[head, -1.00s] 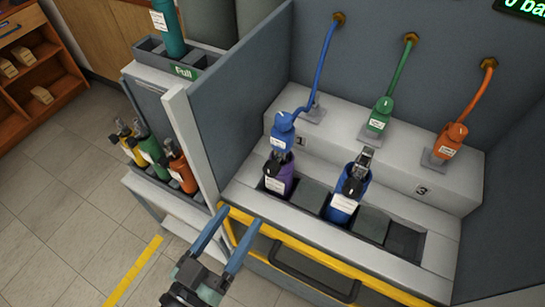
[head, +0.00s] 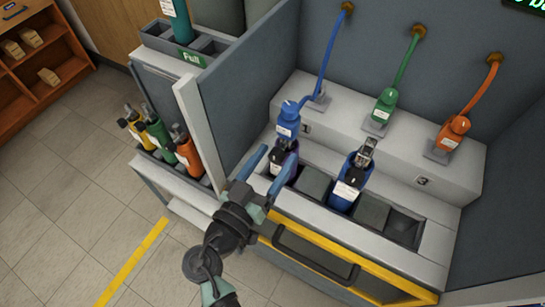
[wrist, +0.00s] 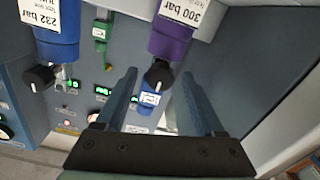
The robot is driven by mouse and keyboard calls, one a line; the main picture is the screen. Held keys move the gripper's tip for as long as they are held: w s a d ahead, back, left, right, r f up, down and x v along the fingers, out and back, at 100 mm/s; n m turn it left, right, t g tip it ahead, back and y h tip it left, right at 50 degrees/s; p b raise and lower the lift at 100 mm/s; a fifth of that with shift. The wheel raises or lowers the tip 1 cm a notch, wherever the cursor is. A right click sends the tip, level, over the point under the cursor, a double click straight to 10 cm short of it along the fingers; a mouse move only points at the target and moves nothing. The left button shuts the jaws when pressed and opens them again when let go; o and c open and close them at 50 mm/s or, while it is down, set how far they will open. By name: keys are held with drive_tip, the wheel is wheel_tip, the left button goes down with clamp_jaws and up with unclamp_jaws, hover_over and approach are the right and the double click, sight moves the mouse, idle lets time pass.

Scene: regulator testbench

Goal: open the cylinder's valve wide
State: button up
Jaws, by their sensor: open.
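A purple cylinder (wrist: 172,38) labelled 300 bar stands in the left bay of the bench, mostly hidden by my gripper in the head view (head: 283,160). Its valve has a black knob (wrist: 157,75). My gripper (head: 277,158) is open and empty, its two blue fingers pointing at this cylinder. In the wrist view the knob appears between the fingertips; I cannot tell whether they reach around it. A blue connector (head: 288,122) on a blue hose is at the purple cylinder's top. A blue cylinder (head: 346,190) labelled 232 bar, also with a black knob (wrist: 39,78), stands to the right.
A grey partition (head: 245,90) rises left of the bays. A yellow-framed front with a dark handle (head: 315,257) lies below. Green (head: 384,106) and orange (head: 453,133) connectors sit on the ledge behind. Several small cylinders (head: 160,137) stand in a rack at left.

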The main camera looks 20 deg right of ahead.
clamp_jaws()
drive_tip(key=shift+n, duration=0.3)
drive_tip(key=n, duration=0.5)
drive_tip(key=shift+b, duration=0.35)
drive_tip(key=n+p, duration=0.1)
drive_tip(key=n, duration=0.4)
drive_tip(key=shift+n, duration=0.4)
drive_tip(key=n+p, duration=0.3)
drive_tip(key=n, duration=0.3)
drive_tip(key=shift+w+a, duration=0.1)
drive_tip(key=n+p, duration=0.2)
drive_tip(key=n, duration=0.4)
drive_tip(key=shift+f+p, duration=0.2)
drive_tip(key=shift+p, duration=0.2)
drive_tip(key=shift+n, duration=0.4)
